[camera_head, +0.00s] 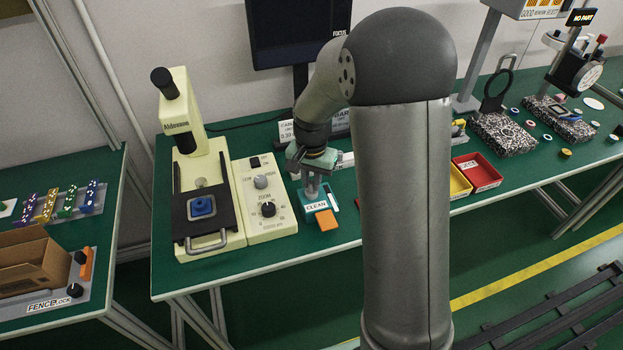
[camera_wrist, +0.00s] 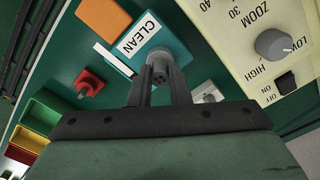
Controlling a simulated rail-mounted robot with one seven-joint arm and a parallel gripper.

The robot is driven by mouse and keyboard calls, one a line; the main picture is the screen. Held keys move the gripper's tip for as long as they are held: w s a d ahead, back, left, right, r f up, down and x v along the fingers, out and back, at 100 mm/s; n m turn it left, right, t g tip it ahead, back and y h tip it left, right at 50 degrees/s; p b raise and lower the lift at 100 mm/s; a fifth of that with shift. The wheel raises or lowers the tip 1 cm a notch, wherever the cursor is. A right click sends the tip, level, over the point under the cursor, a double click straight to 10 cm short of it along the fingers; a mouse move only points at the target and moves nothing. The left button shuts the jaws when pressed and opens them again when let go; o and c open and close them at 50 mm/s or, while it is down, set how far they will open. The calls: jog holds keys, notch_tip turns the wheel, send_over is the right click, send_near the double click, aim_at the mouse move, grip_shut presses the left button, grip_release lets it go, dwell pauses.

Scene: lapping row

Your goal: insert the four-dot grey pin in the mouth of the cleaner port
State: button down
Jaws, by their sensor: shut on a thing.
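The cleaner (camera_head: 309,204) is a small teal box with a white CLEAN label, standing on the green table right of the cream machine. It also shows in the wrist view (camera_wrist: 181,45). My gripper (camera_head: 313,172) is above the back of this box, pointing down. In the wrist view my gripper (camera_wrist: 158,92) is shut on a grey round pin (camera_wrist: 159,73), with small dark dots on its face. The pin's far end is over the teal box, by a light grey round part. The port's mouth is hidden behind the pin, so I cannot tell whether the pin is inside it.
An orange pad (camera_head: 326,220) is at the cleaner's front. The cream machine with the ZOOM knob (camera_head: 268,209) stands close on the left. A red piece with a dark stud (camera_wrist: 87,86) lies near the cleaner. Yellow and red bins (camera_head: 478,171) are farther right.

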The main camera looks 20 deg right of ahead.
aim_at(312, 183)
jog(key=shift+f, duration=0.15)
jog(key=c, duration=1.3)
grip_release()
notch_tip(312, 183, up, 18)
jog(key=shift+f, duration=0.25)
jog(key=s+f+n, duration=0.2)
jog(key=s, duration=0.6)
jog(key=s+f+n, duration=0.3)
jog(key=s, duration=0.5)
jog(key=s+a+f+n, duration=0.1)
jog(key=s+f+n, duration=0.1)
jog(key=s, duration=0.6)
jog(key=shift+s+f+p, duration=0.2)
jog(key=shift+p, duration=0.1)
